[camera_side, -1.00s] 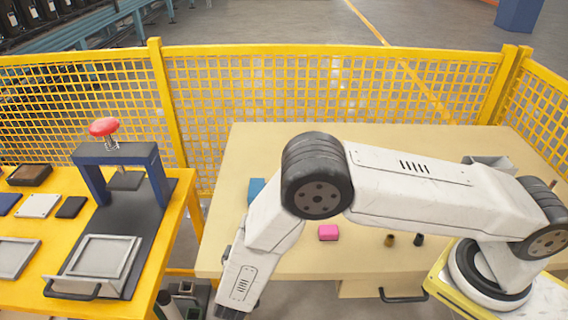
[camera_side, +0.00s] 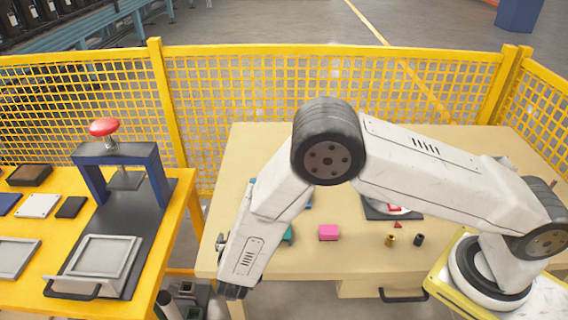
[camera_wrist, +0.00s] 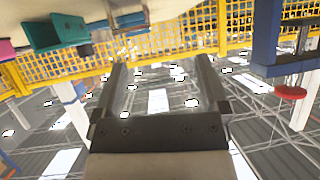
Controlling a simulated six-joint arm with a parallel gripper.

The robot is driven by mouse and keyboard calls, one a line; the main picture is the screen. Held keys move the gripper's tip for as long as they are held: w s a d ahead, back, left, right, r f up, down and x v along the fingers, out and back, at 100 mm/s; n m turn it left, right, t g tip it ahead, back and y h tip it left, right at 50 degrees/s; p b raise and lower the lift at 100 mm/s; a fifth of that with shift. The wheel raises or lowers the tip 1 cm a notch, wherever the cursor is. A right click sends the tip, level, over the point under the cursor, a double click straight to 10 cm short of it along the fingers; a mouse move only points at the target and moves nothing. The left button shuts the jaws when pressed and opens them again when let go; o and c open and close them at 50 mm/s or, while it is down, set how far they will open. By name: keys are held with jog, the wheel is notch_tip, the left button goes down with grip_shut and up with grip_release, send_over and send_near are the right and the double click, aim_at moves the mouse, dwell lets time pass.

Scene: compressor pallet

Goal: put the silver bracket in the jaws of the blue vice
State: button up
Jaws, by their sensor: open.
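My gripper (camera_wrist: 160,85) is open, with nothing between its two fingers in the wrist view. A blue-edged piece (camera_wrist: 130,14) at the top of the wrist view may be the same thing, but I cannot tell. I cannot make out the silver bracket in either view.
On the beige table (camera_side: 345,262) are a pink block (camera_side: 329,232), a teal block (camera_side: 288,235), a dark plate (camera_side: 374,211) with red pieces and two small cylinders. A yellow bench (camera_side: 165,240) with a blue press frame (camera_side: 155,170) stands left. Yellow fencing (camera_side: 330,100) runs behind.

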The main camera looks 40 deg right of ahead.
jog(key=w+d+r+n+g+y, duration=0.1)
jog(key=d+r+n+y, duration=0.1)
jog(key=d+r+y, duration=0.3)
jog(key=w+d+r+n+y, duration=0.1)
jog(key=d+r+n+y, duration=0.1)
jog(key=r, duration=0.4)
jog(key=s+d+r+n+g, duration=0.2)
jog(key=s+d, duration=0.4)
jog(key=s, duration=0.3)
jog(key=s+d+r+n+g, duration=0.2)
jog(key=s+d+g, duration=0.2)
jog(key=s, duration=0.6)
jog(key=shift+d+r+y, duration=0.3)
jog(key=shift+d+r, duration=0.05)
jog(key=shift+d, duration=0.85)
jog(key=shift+o, duration=0.4)
jog(key=shift+s, duration=0.1)
